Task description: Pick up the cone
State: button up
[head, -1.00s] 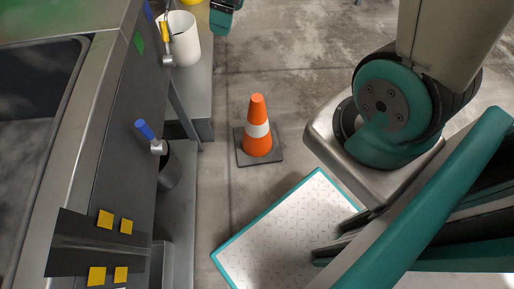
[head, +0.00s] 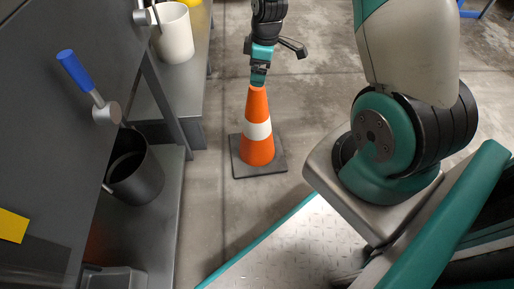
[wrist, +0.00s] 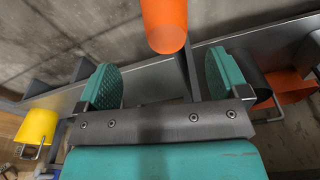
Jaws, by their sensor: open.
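The orange traffic cone (head: 257,152) with a white band stands upright on its dark square base on the concrete floor, in the middle of the head view. My gripper (head: 259,75) is right at the cone's top in that view; whether it touches cannot be told. In the wrist view my gripper (wrist: 164,78) is open, its two teal pads wide apart with nothing held between them. The orange cone tip (wrist: 166,25) shows at the top of that view, between the lines of the pads and beyond them. The rest of the cone is cut off there.
A grey metal bench with a shelf (head: 150,215) runs along the left. It holds a dark bucket (head: 136,178) and a white bucket (head: 174,35). Bare floor lies right of the cone.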

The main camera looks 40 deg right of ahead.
aim_at(256, 93)
jog(key=f, duration=0.2)
jog(key=f+b, duration=0.1)
jog(key=f, duration=0.1)
jog(key=shift+w+a+f, duration=0.1)
jog(key=shift+w+a, duration=0.1)
jog(key=f+b, duration=0.4)
jog(key=f, duration=0.1)
jog(key=shift+s+a+f+b, duration=0.15)
jog(key=shift+a+b, duration=0.2)
jog(key=c, duration=1.7)
jog(key=shift+r, duration=0.25)
grip_shut()
